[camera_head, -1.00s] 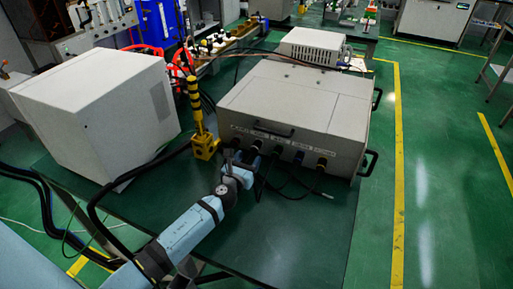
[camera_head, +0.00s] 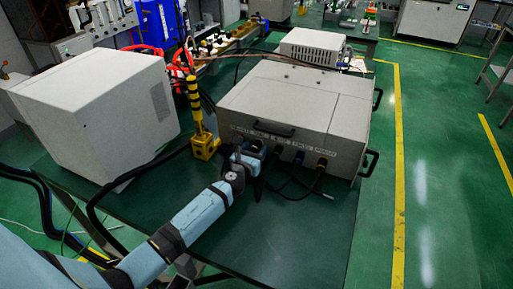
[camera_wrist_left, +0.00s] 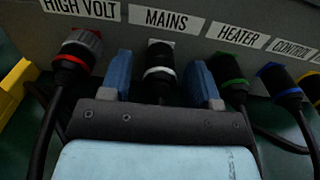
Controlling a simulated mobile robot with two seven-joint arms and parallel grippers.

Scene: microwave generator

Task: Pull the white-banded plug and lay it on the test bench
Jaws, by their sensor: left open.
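The white-banded plug (camera_wrist_left: 160,72) sits in the socket under the MAINS label, in the middle of the left wrist view. It is black with a white ring. My left gripper (camera_wrist_left: 159,80) is open, with one blue finger on each side of this plug and visible gaps between. In the head view my left gripper (camera_head: 249,155) is at the front panel of the grey generator (camera_head: 300,105) and hides the plug. The dark green test bench (camera_head: 300,230) has bare surface in front of the generator. My right gripper is not in view.
A red-banded plug (camera_wrist_left: 72,58) is left of the MAINS plug; green-banded (camera_wrist_left: 232,82) and blue-banded (camera_wrist_left: 278,88) plugs are to its right. Their cables hang onto the bench. A yellow post (camera_head: 204,140) and a white box (camera_head: 105,110) stand at the left.

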